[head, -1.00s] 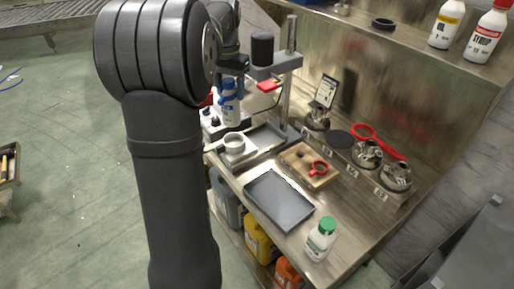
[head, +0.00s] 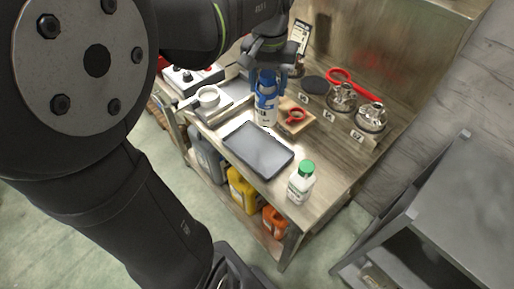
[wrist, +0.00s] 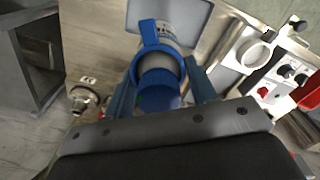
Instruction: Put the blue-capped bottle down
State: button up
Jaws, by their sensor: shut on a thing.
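My gripper (head: 268,72) is shut on the blue-capped bottle (head: 265,103), a white bottle with blue cap and blue markings. In the head view it hangs upright in front of the wooden tray, by the back edge of the dark grey tray (head: 238,146); I cannot tell whether its base touches anything. In the wrist view the blue cap (wrist: 159,80) sits between the two blue fingers (wrist: 162,92), and the grey tray (wrist: 195,14) shows beyond it. The bottle's lower part is partly hidden there.
A green-capped white bottle (head: 300,186) stands at the bench's near right corner. A wooden tray (head: 306,127) with a red cup (head: 295,116) lies behind the grey tray. Metal pots (head: 371,117) line the back. A white ring-shaped piece (head: 208,96) is at left. The grey tray is empty.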

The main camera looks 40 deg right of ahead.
aim_at(258, 111)
jog(key=s+a+f, duration=0.1)
jog(key=s+f, duration=0.2)
jog(key=s, duration=0.7)
jog(key=w+f, duration=0.2)
jog(key=w, duration=0.1)
jog(key=w+f, duration=0.2)
jog(key=w, duration=0.2)
jog(key=w+f, duration=0.2)
jog(key=w, duration=0.2)
jog(key=shift+w+a+f, duration=0.15)
jog(key=shift+w+a, duration=0.05)
jog(key=shift+w, duration=0.05)
jog(key=shift+f, duration=2.05)
jog(key=shift+f, duration=0.15)
jog(key=o, duration=1.5)
